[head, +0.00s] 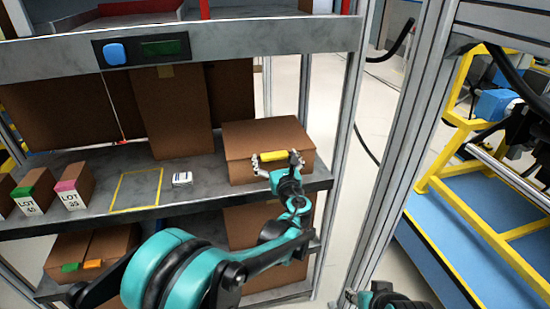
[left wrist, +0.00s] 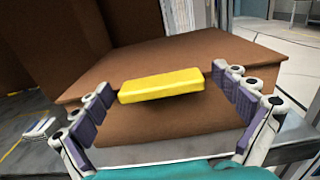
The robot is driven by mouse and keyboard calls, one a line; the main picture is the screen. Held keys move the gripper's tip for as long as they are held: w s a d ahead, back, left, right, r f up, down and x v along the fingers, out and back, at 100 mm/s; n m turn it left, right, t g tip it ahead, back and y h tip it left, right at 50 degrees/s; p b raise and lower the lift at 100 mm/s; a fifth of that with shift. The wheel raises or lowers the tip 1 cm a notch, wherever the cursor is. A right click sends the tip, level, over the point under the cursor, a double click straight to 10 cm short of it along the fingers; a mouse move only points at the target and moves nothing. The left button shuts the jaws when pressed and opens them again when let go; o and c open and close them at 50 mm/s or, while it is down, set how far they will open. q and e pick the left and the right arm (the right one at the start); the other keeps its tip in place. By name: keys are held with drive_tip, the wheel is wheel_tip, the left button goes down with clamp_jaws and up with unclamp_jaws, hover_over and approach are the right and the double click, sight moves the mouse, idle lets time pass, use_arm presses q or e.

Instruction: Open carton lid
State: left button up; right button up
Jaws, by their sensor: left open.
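A brown carton (head: 240,140) stands at the right end of the middle shelf with its lid down. A yellow handle bar (head: 273,156) sits at the lid's front edge. In the left wrist view the carton (left wrist: 190,55) fills the middle and the yellow handle (left wrist: 160,87) lies between my fingers. My left gripper (head: 277,160) is open at the carton's front, with one finger on each side of the handle. Gaps show between the fingers and the handle ends. My right gripper (head: 380,297) shows only partly at the bottom edge of the head view.
The shelf (head: 220,190) holds a small white-and-blue item (head: 182,179), a yellow taped outline (head: 137,188) and lot-labelled boxes (head: 75,186) at left. Tall brown boxes (head: 170,110) stand behind. A metal post (head: 345,130) rises right of the carton.

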use_arm(q)
drive_tip(key=shift+s+r, duration=0.1)
drive_tip(key=shift+s, duration=0.05)
drive_tip(key=c, duration=1.7)
drive_tip(key=shift+r+p, duration=0.5)
drive_tip(key=shift+p, duration=0.05)
drive_tip(key=r+g+p, duration=0.1)
drive_tip(key=r+p, duration=0.3)
drive_tip(key=p, duration=0.1)
drive_tip(key=w+r+g+p, duration=0.1)
drive_tip(key=r+p, duration=0.1)
drive_tip(key=p, duration=0.1)
drive_tip(key=shift+a+r+g+h, duration=0.2)
drive_tip(key=shift+r+g+h, duration=0.1)
drive_tip(key=shift+r+h, duration=0.1)
wheel_tip(320, 180, up, 6)
drive_tip(key=w+g+h+p, duration=0.1)
drive_tip(key=w+g+p, duration=0.1)
drive_tip(key=p, duration=0.4)
drive_tip(key=shift+w+a+g+p, duration=0.4)
drive_tip(key=shift+a, duration=0.05)
drive_tip(key=shift+w+a+r+p, duration=0.25)
drive_tip(key=shift+w+r+p, duration=0.6)
drive_tip(key=shift+r, duration=0.25)
